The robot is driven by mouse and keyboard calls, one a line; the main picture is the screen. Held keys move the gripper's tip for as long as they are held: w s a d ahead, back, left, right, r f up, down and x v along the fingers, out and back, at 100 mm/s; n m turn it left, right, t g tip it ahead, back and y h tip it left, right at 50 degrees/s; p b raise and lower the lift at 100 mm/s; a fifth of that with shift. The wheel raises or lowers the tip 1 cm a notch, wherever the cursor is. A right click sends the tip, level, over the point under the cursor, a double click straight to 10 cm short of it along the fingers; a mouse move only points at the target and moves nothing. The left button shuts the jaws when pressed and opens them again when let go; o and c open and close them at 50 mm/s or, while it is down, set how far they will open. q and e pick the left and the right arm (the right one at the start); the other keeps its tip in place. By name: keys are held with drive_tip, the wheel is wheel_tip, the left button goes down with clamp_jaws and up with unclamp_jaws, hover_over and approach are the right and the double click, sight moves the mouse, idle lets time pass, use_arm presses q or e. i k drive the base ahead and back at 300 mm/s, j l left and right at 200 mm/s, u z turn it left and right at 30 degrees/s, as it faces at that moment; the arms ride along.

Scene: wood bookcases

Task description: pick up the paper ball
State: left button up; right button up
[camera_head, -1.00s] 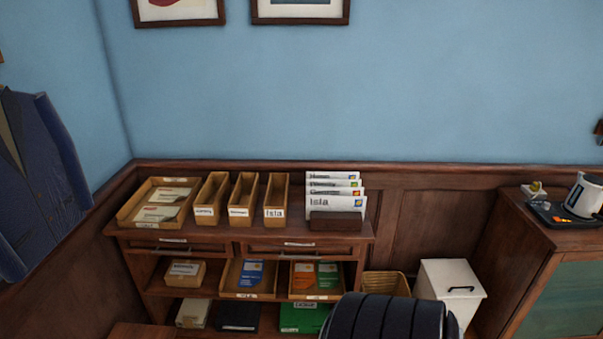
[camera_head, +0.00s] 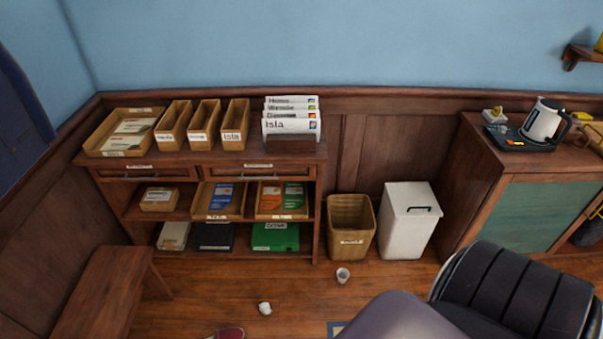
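A small white crumpled object, which looks like the paper ball (camera_head: 264,308), lies on the wooden floor in front of the bookcase, low and left of centre. Nothing covers it in the head view. Neither of my grippers shows in this view.
A small cup (camera_head: 343,275) stands on the floor near a wicker basket (camera_head: 348,238) and a white lidded bin (camera_head: 408,225). A wooden bench (camera_head: 95,290) is at left, the bookcase (camera_head: 220,160) behind. A dark ribbed chair back (camera_head: 515,295) blocks the lower right. A dark red shoe-like thing (camera_head: 230,333) shows at the bottom edge.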

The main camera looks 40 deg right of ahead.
sight(265, 308)
drive_tip(key=z, duration=0.85)
